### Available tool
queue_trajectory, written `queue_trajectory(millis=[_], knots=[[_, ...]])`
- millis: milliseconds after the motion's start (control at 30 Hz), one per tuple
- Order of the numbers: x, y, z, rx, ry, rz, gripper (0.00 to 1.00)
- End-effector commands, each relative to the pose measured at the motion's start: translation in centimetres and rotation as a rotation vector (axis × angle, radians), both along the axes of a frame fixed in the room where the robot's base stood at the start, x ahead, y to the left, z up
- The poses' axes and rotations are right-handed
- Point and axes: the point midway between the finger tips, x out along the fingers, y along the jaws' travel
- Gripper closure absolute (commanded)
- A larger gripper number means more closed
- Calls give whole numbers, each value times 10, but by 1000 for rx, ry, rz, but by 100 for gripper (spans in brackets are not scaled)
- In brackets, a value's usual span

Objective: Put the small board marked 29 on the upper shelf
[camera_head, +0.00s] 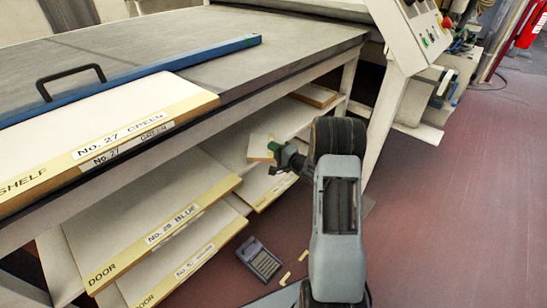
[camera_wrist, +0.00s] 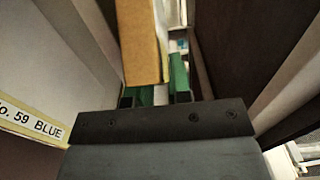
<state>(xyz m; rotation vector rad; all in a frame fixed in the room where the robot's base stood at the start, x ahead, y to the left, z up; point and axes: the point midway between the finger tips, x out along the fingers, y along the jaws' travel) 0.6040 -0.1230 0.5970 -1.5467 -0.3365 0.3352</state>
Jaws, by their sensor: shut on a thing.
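In the head view, my gripper (camera_head: 275,150) is at the open side of the rack under the table. It is shut on a small pale board (camera_head: 261,149) with a yellowish edge. The board also shows in the wrist view (camera_wrist: 142,45), next to the green fingers (camera_wrist: 163,88). No number can be read on it. The upper shelf (camera_head: 283,122) is a pale surface under the tabletop, behind the board in the picture. Whether the board touches the shelf cannot be told.
Another small board (camera_head: 315,95) lies on the shelf's far end. Large boards marked 27 (camera_head: 110,110) and 28 (camera_head: 150,220) jut out at left. A board marked 59 BLUE (camera_wrist: 32,121) is in the wrist view.

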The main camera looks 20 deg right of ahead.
Motion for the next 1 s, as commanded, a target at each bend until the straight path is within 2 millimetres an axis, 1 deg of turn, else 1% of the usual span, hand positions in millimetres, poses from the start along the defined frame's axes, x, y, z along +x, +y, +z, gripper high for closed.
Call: queue_trajectory(millis=[33, 133, 400, 567, 600, 833, 1000], knots=[[-1, 0, -15, 1, 2, 0, 100], [-1, 0, -26, 1, 0, 0, 100], [-1, 0, -25, 0, 0, 0, 100], [-1, 0, -29, 1, 0, 0, 100], [-1, 0, -28, 0, 1, 0, 78], [-1, 0, -28, 0, 1, 0, 56], [-1, 0, -28, 0, 1, 0, 56]])
